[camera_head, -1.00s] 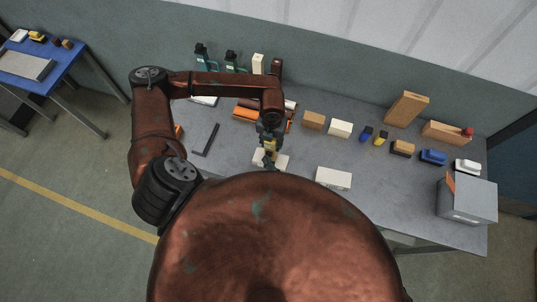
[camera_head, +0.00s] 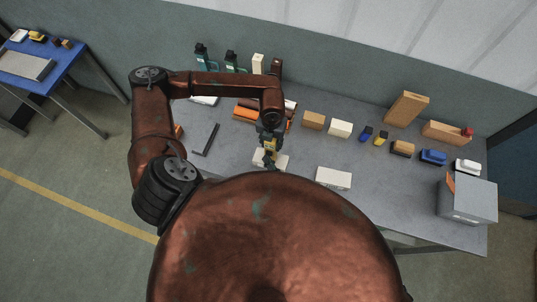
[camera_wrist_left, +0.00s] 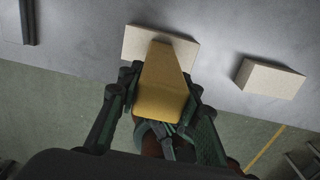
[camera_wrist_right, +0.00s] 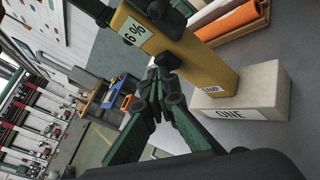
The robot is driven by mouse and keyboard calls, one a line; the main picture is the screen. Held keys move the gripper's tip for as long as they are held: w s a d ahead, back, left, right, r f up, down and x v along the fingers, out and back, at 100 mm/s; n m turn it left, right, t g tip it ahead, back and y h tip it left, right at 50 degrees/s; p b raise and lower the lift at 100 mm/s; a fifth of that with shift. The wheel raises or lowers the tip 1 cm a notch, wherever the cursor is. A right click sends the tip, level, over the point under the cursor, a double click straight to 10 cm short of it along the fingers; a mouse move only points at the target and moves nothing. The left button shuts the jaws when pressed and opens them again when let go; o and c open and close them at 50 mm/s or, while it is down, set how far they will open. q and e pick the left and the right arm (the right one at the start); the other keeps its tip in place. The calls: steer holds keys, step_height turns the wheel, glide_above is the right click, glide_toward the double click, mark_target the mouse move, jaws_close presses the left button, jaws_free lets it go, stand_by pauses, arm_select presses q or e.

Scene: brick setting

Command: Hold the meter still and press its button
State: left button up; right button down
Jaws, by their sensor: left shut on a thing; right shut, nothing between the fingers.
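The yellow meter (camera_wrist_left: 162,88) is between the fingers of my left gripper (camera_wrist_left: 158,92), which is shut on it. In the right wrist view the meter (camera_wrist_right: 205,68) stands tilted in the picture, with a "6 %" display and a label reading "DAMP". Its lower end is at a pale block (camera_wrist_right: 245,92) marked "ONE"; whether it touches is unclear. Black parts show on the meter's side; I cannot tell which is the button. My right gripper (camera_wrist_right: 163,88) is shut and empty, its tips close beside the meter. In the head view my left gripper (camera_head: 269,138) is above the block (camera_head: 283,161).
Another pale block (camera_head: 333,178) lies to the right on the grey table (camera_head: 300,150). Orange rolls (camera_head: 246,112) lie behind the meter, and a dark bar (camera_head: 206,139) lies to the left. Several small blocks and a grey box (camera_head: 467,200) are at the right.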

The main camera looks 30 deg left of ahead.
steer(key=shift+s+d, duration=0.2)
steer(key=shift+s, duration=0.55)
steer(key=s, duration=0.2)
steer(key=s+d, duration=0.1)
steer(key=s, duration=0.2)
steer(key=shift+d, duration=0.1)
steer(key=shift+w, duration=0.1)
stand_by(0.4)
arm_select(q)
steer(key=o, duration=1.4)
